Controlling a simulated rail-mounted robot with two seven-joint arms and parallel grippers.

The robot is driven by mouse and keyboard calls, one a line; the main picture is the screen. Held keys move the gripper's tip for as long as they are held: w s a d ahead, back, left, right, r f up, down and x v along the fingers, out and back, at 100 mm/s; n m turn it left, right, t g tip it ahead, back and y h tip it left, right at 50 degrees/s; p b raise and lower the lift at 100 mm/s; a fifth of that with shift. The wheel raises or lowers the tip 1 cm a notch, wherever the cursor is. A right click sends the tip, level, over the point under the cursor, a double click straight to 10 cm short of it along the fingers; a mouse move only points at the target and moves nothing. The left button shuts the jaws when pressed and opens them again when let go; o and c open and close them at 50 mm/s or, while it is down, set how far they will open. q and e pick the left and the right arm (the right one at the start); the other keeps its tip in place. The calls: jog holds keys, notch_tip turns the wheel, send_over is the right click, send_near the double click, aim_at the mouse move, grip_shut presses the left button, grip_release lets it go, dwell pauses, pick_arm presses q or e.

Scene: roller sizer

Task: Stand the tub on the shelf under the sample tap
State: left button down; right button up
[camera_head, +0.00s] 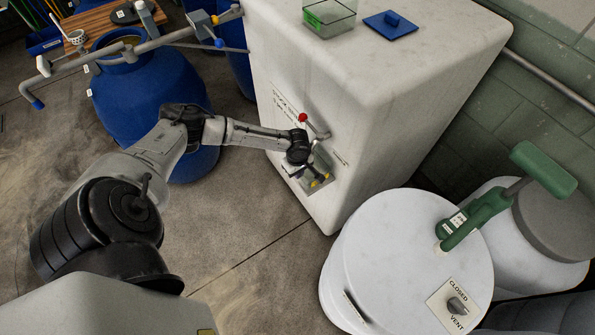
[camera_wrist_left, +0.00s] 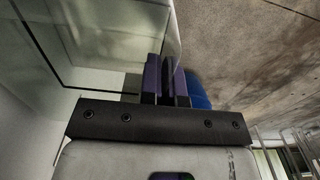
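A clear tub (camera_wrist_left: 95,45) fills the upper left of the left wrist view. In the head view a small grey see-through shape (camera_head: 322,162), which looks like this tub, sits low against the white tank's front, just below the sample tap (camera_head: 318,133) with its red knob. My left gripper (camera_wrist_left: 166,82) has its dark fingers close together at the tub's near wall and looks shut on it. The wrist and gripper partly hide the tub and the spot under the tap; I cannot make out the shelf or whether the tub touches it. My right gripper is not in view.
The white tank (camera_head: 400,90) carries another clear box (camera_head: 330,18) with a green label and a blue lid (camera_head: 390,23). A white drum (camera_head: 400,260) with a green handled device (camera_head: 480,215) stands to the right. A blue barrel (camera_head: 150,90) stands left. Bare floor lies between.

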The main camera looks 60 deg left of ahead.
pick_arm(q)
jog(key=c, duration=1.3)
grip_release()
jog(key=shift+c, duration=0.2)
notch_tip(320, 180, up, 12)
jog(key=p, duration=0.3)
jog(key=shift+d+f, duration=0.1)
jog(key=s+d+f+m+t+h, duration=0.1)
jog(key=s+d+m, duration=0.2)
jog(key=d+m, duration=0.35)
jog(key=s+d+f+m, duration=0.1)
jog(key=s+d+m, duration=0.2)
jog(key=d, duration=0.6)
jog(key=s+d+f+m+t+h, duration=0.1)
jog(key=s+d+f+m, duration=0.15)
jog(key=d+m, duration=0.4)
jog(key=s+d+r+m+t+y, duration=0.1)
jog(key=s+r+m, duration=0.4)
jog(key=s, duration=0.5)
jog(key=shift+s+d+r+t+y, duration=0.3)
jog(key=shift+s+d+r+y, duration=0.1)
jog(key=shift+d+r, duration=0.4)
jog(key=shift+a+r, duration=0.1)
